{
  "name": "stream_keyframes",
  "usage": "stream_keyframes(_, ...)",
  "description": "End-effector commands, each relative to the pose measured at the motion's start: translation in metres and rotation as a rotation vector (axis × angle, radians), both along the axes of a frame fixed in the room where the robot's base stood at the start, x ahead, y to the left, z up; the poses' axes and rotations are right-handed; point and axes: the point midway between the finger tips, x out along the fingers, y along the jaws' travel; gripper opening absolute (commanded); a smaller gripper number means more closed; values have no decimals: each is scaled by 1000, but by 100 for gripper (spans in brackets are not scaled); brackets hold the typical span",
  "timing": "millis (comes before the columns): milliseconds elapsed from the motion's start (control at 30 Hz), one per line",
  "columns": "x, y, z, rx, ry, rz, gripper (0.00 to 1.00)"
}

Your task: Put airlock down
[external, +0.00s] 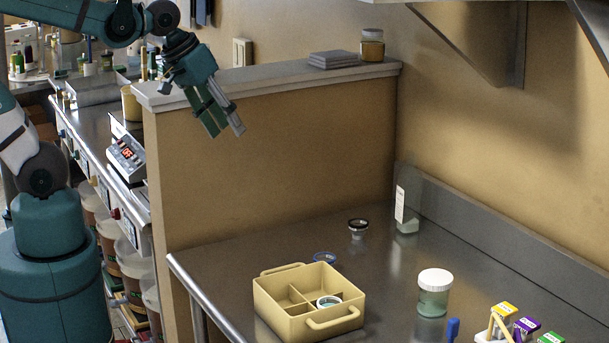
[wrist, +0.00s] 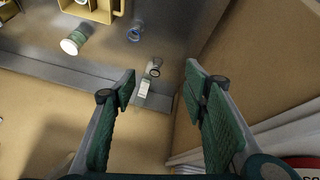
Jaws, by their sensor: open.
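My gripper (external: 226,118) is open and empty, high above the left end of the steel table, in front of the partition. Its two green-padded fingers (wrist: 163,88) stand wide apart in the wrist view. I cannot say for certain which thing is the airlock. A small clear piece with a dark rim (external: 358,230) stands upright on the table near the back; it also shows between the fingers, far below, in the wrist view (wrist: 154,68). A tan divided caddy (external: 277,322) holds a white and teal round piece (external: 328,301) in one compartment.
A clear labelled bottle (external: 405,210) stands at the back wall. A white-lidded jar (external: 434,293), a blue piece (external: 453,329) and coloured boxes (external: 503,311) are at the right. The partition ledge (external: 270,80) is beside my gripper.

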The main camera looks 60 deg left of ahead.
Motion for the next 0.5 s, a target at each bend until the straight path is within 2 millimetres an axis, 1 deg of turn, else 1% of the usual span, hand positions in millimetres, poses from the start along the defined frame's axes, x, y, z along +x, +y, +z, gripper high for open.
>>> stream_keyframes(33,-6,8,1,16,-16,-15,44)
stream_keyframes(200,-22,31,3,83,-69,-88,44)
stream_keyframes(400,-35,49,4,151,-115,-152,44)
stream_keyframes(500,-39,53,4,171,-127,-171,44)
